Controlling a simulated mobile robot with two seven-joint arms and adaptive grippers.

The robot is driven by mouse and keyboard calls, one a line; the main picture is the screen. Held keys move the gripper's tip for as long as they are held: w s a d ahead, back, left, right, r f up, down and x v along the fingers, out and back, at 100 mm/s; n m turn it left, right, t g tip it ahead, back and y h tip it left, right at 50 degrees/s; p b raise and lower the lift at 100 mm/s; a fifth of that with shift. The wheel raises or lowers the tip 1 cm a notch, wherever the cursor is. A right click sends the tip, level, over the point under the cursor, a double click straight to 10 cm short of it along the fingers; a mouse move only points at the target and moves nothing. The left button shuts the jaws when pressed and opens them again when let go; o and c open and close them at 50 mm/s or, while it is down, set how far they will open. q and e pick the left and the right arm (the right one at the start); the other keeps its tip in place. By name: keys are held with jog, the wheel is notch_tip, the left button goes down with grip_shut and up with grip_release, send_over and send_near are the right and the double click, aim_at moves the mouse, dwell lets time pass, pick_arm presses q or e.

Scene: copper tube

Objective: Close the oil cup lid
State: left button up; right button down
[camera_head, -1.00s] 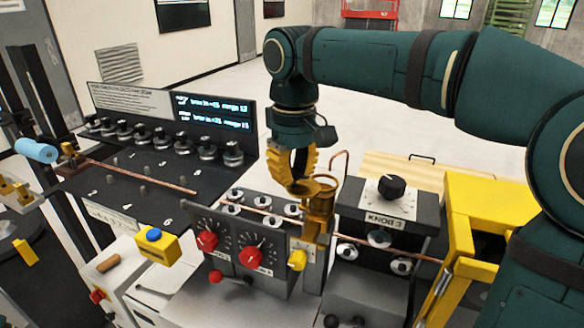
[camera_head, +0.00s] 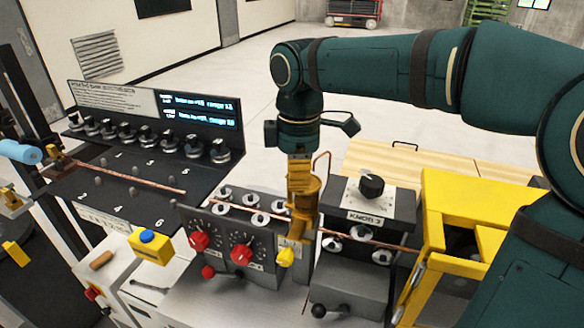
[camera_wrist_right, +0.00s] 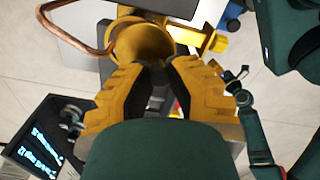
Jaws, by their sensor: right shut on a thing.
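The brass-yellow oil cup (camera_head: 303,208) stands on the machine, right of the red-knob panel in the head view. In the right wrist view, the round cup (camera_wrist_right: 143,42) shows just beyond my fingertips. My right gripper (camera_head: 300,170) points down at the top of the cup, and its yellow fingers blend with the cup's colour. In the wrist view, the right gripper (camera_wrist_right: 160,70) has its tips close together at the near rim. It is shut on what seems to be the lid, mostly hidden by the fingers.
A bent copper tube (camera_head: 322,165) rises close beside the cup. The KNOB 3 box (camera_head: 372,205) stands to the right, with a yellow frame (camera_head: 455,190) beyond it. Red knobs (camera_head: 241,254) and a yellow knob (camera_head: 286,257) sit in front.

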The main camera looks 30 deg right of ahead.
jog(key=shift+d+f+n+p, duration=0.1)
jog(key=shift+d+n+p, duration=0.35)
jog(key=shift+n, duration=0.6)
jog(key=shift+d+n+p, duration=0.3)
jog(key=shift+n+p, duration=0.1)
jog(key=shift+n, duration=0.65)
jog(key=c, duration=0.8)
grip_release()
notch_tip(320, 180, up, 12)
